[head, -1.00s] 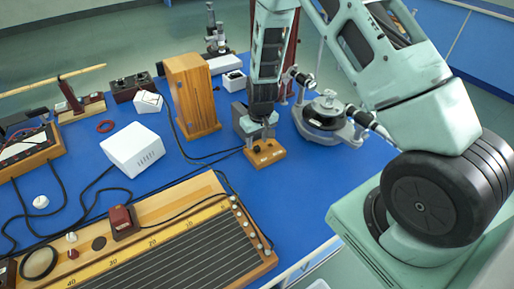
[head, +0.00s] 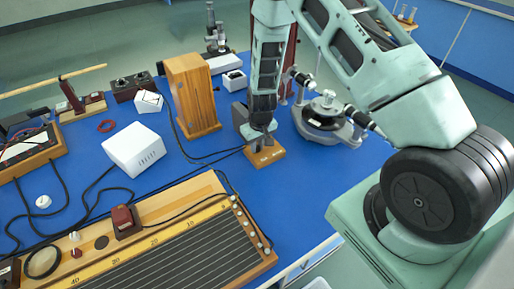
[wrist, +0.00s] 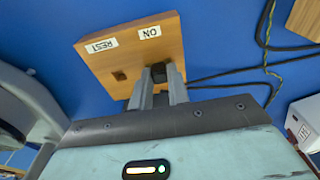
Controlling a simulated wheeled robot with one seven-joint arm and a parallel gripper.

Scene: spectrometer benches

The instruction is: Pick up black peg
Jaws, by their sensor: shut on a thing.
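A small wooden block (head: 264,158) with labels "REST" and "ON" lies on the blue bench, and it fills the top of the wrist view (wrist: 140,42). The black peg (wrist: 159,71) is at the "ON" end of the block. A square dark hole (wrist: 120,75) at the "REST" end is empty. My gripper (wrist: 160,82) is shut on the black peg, with its two grey fingers on either side of it. In the head view my gripper (head: 262,139) is right above the block. The peg's lower end is hidden, so I cannot tell whether it is seated.
A tall wooden box (head: 192,96) stands left of my gripper. A round metal instrument (head: 323,118) stands close on the right. Black cables (wrist: 232,76) run beside the block. A white box (head: 134,149) and a large wire board (head: 170,245) are farther left and in front.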

